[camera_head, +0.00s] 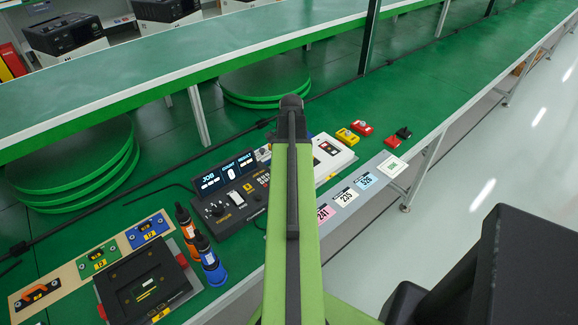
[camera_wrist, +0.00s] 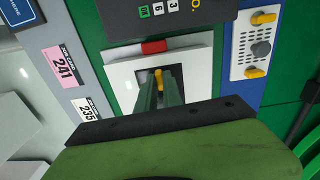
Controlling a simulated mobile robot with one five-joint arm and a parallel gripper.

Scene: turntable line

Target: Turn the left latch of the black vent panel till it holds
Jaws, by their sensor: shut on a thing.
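In the wrist view, the two green fingers of my gripper (camera_wrist: 160,88) are shut on a small yellow latch (camera_wrist: 158,77). The latch shows between the fingertips, in a pale square frame on a white unit (camera_wrist: 200,70). My fingers and wrist hide much of the area inside the frame, so I cannot tell the vent panel's outline or whether the latch holds. In the head view my arm hides the gripper and the latch.
A red block (camera_wrist: 153,46) sits at the frame's edge. A white plate (camera_wrist: 238,50) with two yellow knobs and a grey dial is to the right.

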